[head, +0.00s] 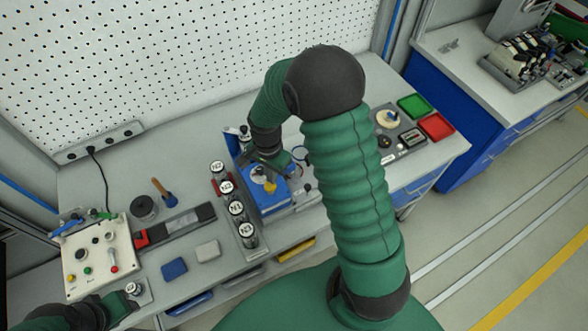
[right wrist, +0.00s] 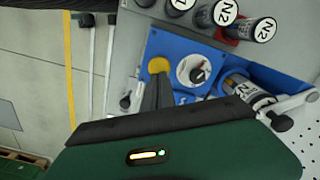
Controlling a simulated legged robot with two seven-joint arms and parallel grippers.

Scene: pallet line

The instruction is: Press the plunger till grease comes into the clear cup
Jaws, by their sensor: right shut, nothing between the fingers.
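A blue grease station (head: 268,206) stands at the middle of the bench. It has a yellow round cap (right wrist: 158,65), which looks like the plunger top, beside a white dial with a dark knob (right wrist: 197,71). A canister with a white label (right wrist: 247,92) sits in the station. My right gripper (right wrist: 157,78) is shut and empty, its fingertips at the cap's near edge; I cannot tell whether they touch. In the head view, my right gripper (head: 267,172) is over the station. I cannot clearly pick out the clear cup. My left arm shows at the lower left, its fingers unclear.
A rack of labelled canisters (head: 236,208) stands left of the station. Further left are a control box (head: 95,255), blue block (head: 174,268) and grey block (head: 208,250). Green (head: 414,105) and red (head: 436,126) trays lie right. A pegboard wall (head: 180,60) closes the back.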

